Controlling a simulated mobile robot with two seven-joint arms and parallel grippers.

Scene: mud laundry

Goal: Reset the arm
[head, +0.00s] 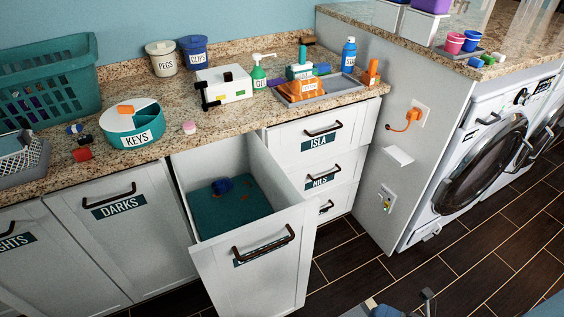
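My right gripper (402,306) shows only in part at the bottom edge of the head view, low over the dark floor in front of the open drawer. The frame cuts it off, so I cannot tell whether its fingers are apart or together. I see nothing clearly held in it. It is apart from the drawer and counter. My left gripper is not in view.
A white drawer (262,268) stands pulled out, with a dark blue item (222,186) on its teal bottom. The granite counter (180,118) is crowded with bins and bottles. Washing machines (478,160) stand at right. The dark floor (455,255) is clear.

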